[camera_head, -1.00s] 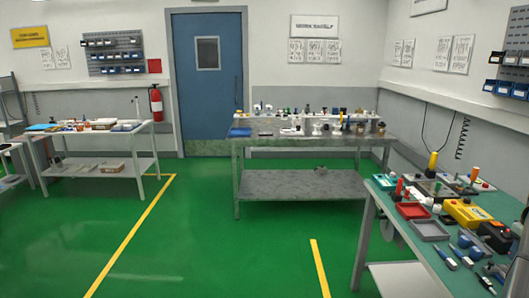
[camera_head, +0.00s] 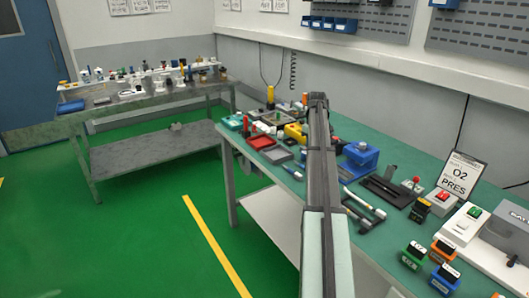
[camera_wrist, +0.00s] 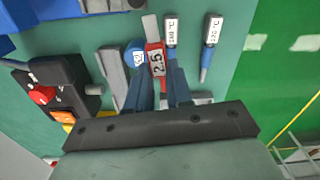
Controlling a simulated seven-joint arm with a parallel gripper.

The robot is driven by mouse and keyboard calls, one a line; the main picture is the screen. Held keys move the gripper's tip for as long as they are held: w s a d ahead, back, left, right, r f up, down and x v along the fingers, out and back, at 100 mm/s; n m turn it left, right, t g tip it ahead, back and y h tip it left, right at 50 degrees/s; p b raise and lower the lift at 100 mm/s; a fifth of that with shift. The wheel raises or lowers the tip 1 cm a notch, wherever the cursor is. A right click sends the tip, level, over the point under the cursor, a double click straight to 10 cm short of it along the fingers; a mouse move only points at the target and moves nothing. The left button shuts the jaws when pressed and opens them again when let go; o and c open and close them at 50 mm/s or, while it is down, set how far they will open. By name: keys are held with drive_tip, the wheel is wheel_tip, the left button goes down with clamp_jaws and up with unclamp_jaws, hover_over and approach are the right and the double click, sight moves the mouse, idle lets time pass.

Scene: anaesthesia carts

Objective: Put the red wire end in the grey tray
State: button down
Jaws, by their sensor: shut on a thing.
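The red wire end (camera_wrist: 155,62), with a white "2.5" label and a pale grey tip, is between the blue fingers of my gripper (camera_wrist: 159,77) in the wrist view. My gripper is shut on it. Whether it touches the bench cannot be told. In the head view my arm stretches over the bench and hides the gripper and the wire end. The grey tray (camera_head: 278,155) is on the green bench, left of my arm, beside the red tray. I cannot make out the grey tray in the wrist view.
Two labelled blue-handled tools (camera_wrist: 171,38) (camera_wrist: 210,45) lie right of the wire end; a round blue labelled thing (camera_wrist: 137,56) and a grey bar (camera_wrist: 112,76) lie left. A black box with a red button (camera_wrist: 42,95) is farther left. The red tray (camera_head: 260,142) adjoins the grey one.

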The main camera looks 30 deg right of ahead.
drive_tip(key=w+a+r+n, duration=0.15)
drive_tip(key=w+a, duration=0.45)
drive_tip(key=w, duration=0.7)
drive_tip(key=m, duration=0.3)
approach(275, 154)
drive_tip(key=shift+d+f, duration=0.15)
drive_tip(key=shift+f, duration=2.85)
drive_tip(key=shift+f, duration=0.1)
drive_tip(key=c, duration=1)
unclamp_jaws()
wheel_tip(275, 154, up, 12)
drive_tip(key=shift+r, duration=0.1)
